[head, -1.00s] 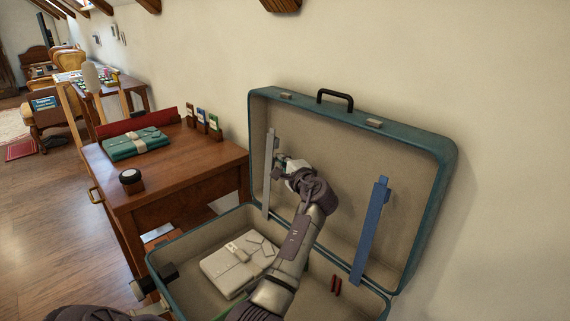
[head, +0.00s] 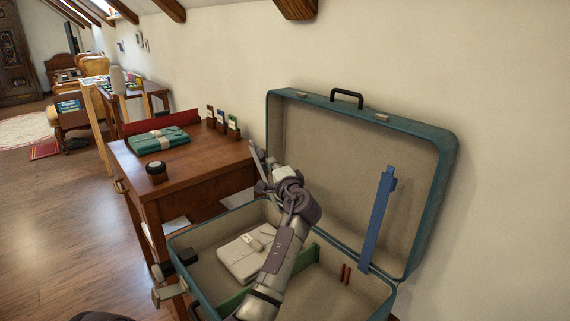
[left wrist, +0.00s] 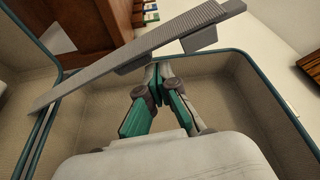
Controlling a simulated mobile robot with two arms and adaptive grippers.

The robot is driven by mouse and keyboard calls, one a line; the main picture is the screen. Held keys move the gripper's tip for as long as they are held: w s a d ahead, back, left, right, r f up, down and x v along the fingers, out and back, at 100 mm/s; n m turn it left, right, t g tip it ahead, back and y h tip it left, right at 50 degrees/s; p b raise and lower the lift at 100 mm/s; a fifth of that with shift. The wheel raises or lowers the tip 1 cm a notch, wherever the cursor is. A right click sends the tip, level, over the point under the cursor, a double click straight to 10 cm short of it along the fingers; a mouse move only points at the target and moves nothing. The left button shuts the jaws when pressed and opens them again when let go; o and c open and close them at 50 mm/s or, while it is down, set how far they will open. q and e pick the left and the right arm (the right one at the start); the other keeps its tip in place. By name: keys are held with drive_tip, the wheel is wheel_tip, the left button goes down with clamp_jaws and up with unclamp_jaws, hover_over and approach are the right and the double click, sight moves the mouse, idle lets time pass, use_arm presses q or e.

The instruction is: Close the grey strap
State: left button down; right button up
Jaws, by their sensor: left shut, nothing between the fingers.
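The grey strap (head: 258,160) is hinged near the left side of the open suitcase lid (head: 300,130) and now leans forward from it, seen partly end-on. In the left wrist view the ridged grey strap (left wrist: 150,45) crosses the top at a slant, with a grey block on its underside. My left gripper (head: 266,186) is shut and empty beside the strap in the head view. In the left wrist view its fingertips (left wrist: 160,72) are together close to the strap; contact cannot be told. My right gripper does not show.
A blue strap (head: 377,222) stands against the lid's right side. The suitcase base holds a pale pouch (head: 240,262), red sticks (head: 346,274) and a green divider (head: 230,302). Black and grey blocks (head: 168,293) sit at its left edge. A wooden desk (head: 190,165) stands at left.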

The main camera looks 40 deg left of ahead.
sight(260, 167)
use_arm(q)
drive_tip(key=s, duration=0.2)
drive_tip(key=s+f, duration=0.1)
drive_tip(key=shift+s+a+f+p, duration=0.1)
drive_tip(key=shift+s+a+p, duration=0.1)
drive_tip(key=shift+a+p, duration=0.15)
drive_tip(key=s+f+b, duration=0.1)
drive_tip(key=s+f, duration=0.6)
drive_tip(key=s, duration=0.2)
drive_tip(key=shift+a+f, duration=0.15)
drive_tip(key=shift+a, duration=0.15)
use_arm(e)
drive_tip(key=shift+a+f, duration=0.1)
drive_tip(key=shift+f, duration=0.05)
use_arm(q)
drive_tip(key=shift+s, duration=0.1)
drive_tip(key=shift+d, duration=0.1)
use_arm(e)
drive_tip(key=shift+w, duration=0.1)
